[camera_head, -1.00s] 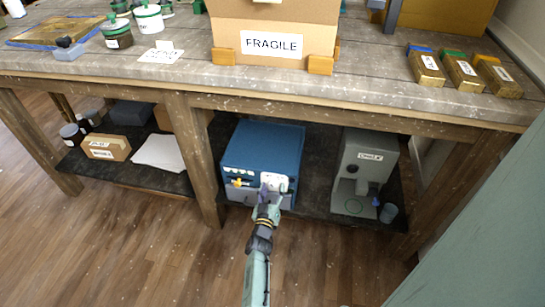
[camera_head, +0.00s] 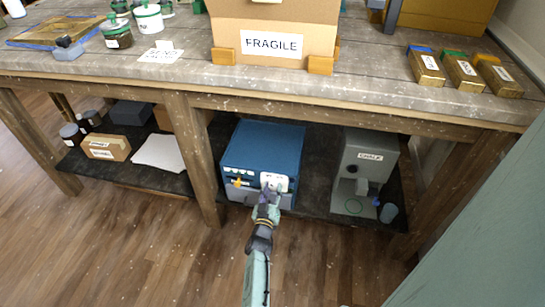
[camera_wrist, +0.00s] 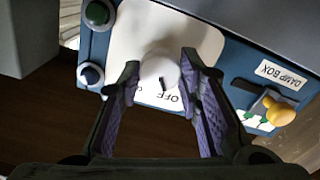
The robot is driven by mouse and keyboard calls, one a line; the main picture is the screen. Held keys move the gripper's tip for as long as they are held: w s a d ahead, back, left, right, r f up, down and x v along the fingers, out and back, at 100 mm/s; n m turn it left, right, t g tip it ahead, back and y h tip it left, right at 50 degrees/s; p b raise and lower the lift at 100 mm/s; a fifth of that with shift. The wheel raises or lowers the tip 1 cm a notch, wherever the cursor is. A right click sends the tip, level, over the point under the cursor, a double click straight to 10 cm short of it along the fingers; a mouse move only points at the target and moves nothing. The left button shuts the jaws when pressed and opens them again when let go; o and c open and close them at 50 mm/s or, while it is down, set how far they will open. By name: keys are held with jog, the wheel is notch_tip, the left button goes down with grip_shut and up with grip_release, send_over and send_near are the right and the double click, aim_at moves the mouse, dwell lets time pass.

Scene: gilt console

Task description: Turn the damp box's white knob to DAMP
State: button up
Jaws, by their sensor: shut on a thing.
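The damp box (camera_head: 262,148) is a blue box on the low shelf under the bench. Its front faces me, and its "DAMP BOX" label (camera_wrist: 280,74) shows in the wrist view. The white knob (camera_wrist: 160,73) sits on a white plate (camera_wrist: 150,28) on that front. A dark mark shows on the knob, and "OFF" is printed beside it; I cannot see the word DAMP as a setting. My gripper (camera_wrist: 160,80) is at the knob, with one purple-padded finger on each side, shut on it. In the head view my gripper (camera_head: 267,205) hides most of the knob.
A yellow knob (camera_wrist: 278,111) sits beside the label, close to one finger. Green (camera_wrist: 98,13) and dark (camera_wrist: 90,74) round buttons are on the other side. A grey "CHALK" machine (camera_head: 365,170) stands to the right on the shelf. A wooden leg (camera_head: 195,160) stands to the left.

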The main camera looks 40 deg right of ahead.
jog(key=shift+m, duration=0.3)
jog(key=shift+f+m+b, duration=0.1)
jog(key=shift+m+b, duration=0.5)
jog(key=shift+m, duration=0.4)
jog(key=m+b, duration=0.1)
jog(key=m, duration=0.3)
jog(key=shift+m+b, duration=0.3)
jog(key=shift+b, duration=0.05)
jog(key=m+b, duration=0.2)
jog(key=m, duration=0.4)
jog(key=shift+m, duration=0.3)
jog(key=o, duration=1.1)
jog(key=shift+o, duration=0.2)
jog(key=shift+r, duration=0.2)
